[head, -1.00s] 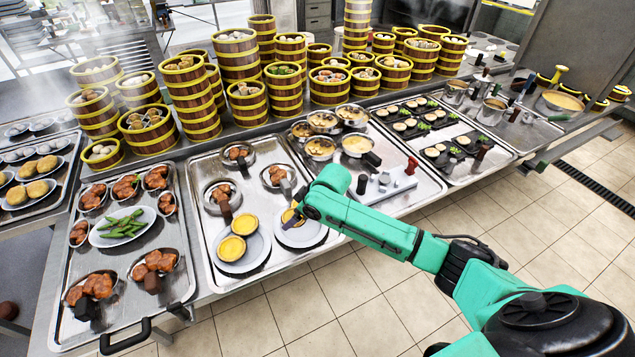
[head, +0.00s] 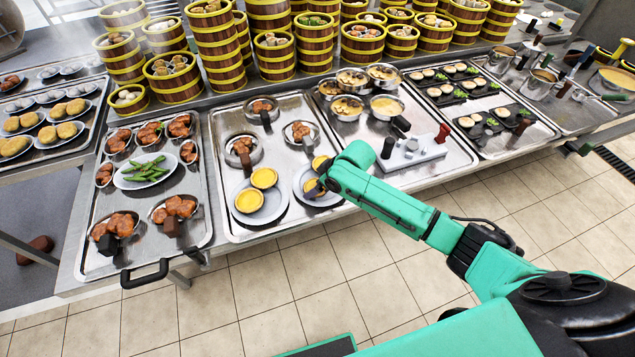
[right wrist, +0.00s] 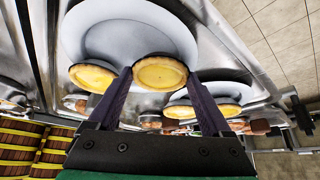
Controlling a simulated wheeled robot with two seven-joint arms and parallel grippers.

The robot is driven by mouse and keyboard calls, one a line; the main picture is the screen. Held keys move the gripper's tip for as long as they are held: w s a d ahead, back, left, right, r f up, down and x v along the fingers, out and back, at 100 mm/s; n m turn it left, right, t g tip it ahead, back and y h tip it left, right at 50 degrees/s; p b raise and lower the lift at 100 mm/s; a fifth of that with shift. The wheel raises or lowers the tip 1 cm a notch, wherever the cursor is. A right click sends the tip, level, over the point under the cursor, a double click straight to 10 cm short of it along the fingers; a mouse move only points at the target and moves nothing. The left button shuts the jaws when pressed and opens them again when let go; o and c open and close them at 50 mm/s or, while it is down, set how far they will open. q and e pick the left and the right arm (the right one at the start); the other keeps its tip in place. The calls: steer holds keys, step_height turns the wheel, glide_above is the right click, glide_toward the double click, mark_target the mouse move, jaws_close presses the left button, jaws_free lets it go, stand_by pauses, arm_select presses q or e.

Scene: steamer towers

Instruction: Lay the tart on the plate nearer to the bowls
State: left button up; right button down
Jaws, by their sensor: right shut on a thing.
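My right gripper (right wrist: 160,85) is shut on a small yellow tart (right wrist: 160,72), held over the right-hand white plate (right wrist: 130,33). Whether the tart touches the plate is unclear. In the head view the gripper (head: 314,187) is at this plate (head: 326,199), the one nearer to the metal bowls (head: 347,107), and mostly hides the held tart. Another tart (head: 319,162) sits at the plate's far edge; it also shows in the wrist view (right wrist: 92,77). The left-hand plate (head: 272,207) carries two tarts (head: 265,178). My left gripper is not in view.
Both plates are on a metal tray (head: 232,226) with small pans of meat (head: 243,150) behind. A white block with dark and red knobs (head: 412,152) stands right of the right-hand plate. Steamer towers (head: 273,60) line the back.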

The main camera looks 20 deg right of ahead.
steer(key=shift+f, duration=0.5)
stand_by(0.5)
jaws_free()
steer(key=b+v, duration=0.1)
steer(key=v, duration=1.3)
steer(key=shift+s+r, duration=0.15)
steer(key=shift+r, duration=0.15)
